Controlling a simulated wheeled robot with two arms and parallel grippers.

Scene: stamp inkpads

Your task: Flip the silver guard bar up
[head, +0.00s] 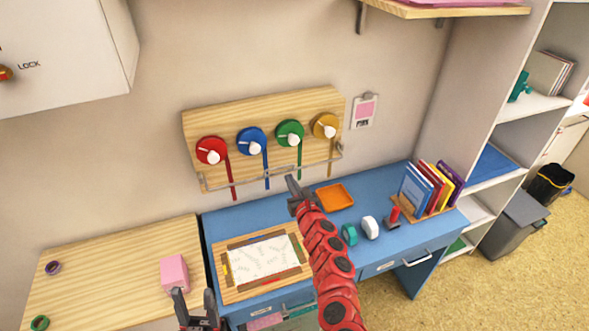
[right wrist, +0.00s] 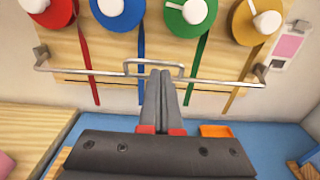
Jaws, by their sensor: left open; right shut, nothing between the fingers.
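The silver guard bar (head: 222,185) runs across the lower part of the wooden wall board (head: 197,128), below the round colored reels and in front of their hanging strips. It also shows in the right wrist view (right wrist: 100,74), with a small raised loop handle (right wrist: 153,63) at its middle. My right gripper (head: 292,181) is shut and empty. In the right wrist view its fingertips (right wrist: 160,74) overlap the loop handle; whether they touch it I cannot tell.
Red (head: 211,150), blue (head: 252,141), green (head: 289,133) and yellow (head: 325,125) reels hang above the bar. On the blue desk (head: 385,190) are an orange tray (head: 335,196), tape rolls, a stamp and books. A pink block (head: 174,273) sits on the wooden table.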

